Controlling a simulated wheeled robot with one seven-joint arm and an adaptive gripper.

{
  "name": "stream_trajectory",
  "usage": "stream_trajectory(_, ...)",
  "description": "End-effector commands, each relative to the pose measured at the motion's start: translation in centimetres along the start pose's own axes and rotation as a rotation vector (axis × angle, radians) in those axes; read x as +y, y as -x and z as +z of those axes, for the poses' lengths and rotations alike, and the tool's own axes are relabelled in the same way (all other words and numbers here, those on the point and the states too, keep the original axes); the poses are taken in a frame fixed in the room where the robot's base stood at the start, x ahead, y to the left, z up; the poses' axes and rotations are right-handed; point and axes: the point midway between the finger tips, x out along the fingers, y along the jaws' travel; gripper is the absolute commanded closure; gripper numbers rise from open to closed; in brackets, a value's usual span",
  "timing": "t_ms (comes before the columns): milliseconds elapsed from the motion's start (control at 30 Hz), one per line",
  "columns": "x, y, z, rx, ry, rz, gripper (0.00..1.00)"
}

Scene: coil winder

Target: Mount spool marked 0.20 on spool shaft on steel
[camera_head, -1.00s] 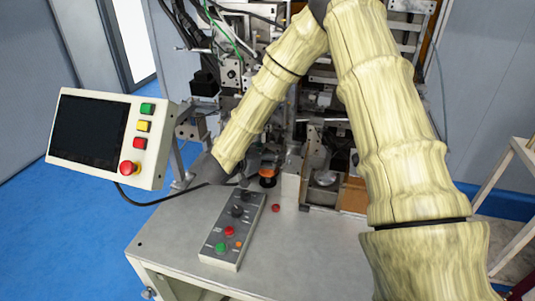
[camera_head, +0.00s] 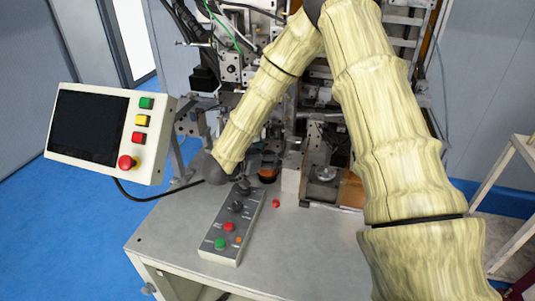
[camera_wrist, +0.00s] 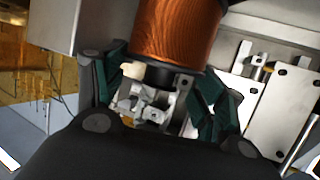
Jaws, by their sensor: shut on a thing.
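A spool wound with copper-coloured wire (camera_wrist: 180,32) fills the top middle of the wrist view, with a dark end below the winding. My gripper (camera_wrist: 164,62) is shut on it, with a dark green finger on each side of its lower part. In the head view the orange-brown spool (camera_head: 268,171) shows small at the back of the steel table, just right of my dark wrist. The fingers are hard to make out there. No 0.20 marking is readable. I cannot pick out the spool shaft.
A button box (camera_head: 232,228) lies on the grey table (camera_head: 310,250), with a small red knob (camera_head: 276,204) to its right. The winding machine (camera_head: 325,150) stands behind. A screen panel (camera_head: 105,135) is at left. The table's front right is clear.

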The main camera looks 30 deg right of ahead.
Motion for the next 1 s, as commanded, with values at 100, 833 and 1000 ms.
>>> stream_trajectory(100,0.0,-0.1,0.1,0.001,-0.001,0.0,0.75)
stream_trajectory(833,0.0,0.5,-1.5,0.001,-0.001,0.0,0.75)
stream_trajectory(1000,0.0,0.7,-1.9,0.001,-0.001,0.0,0.75)
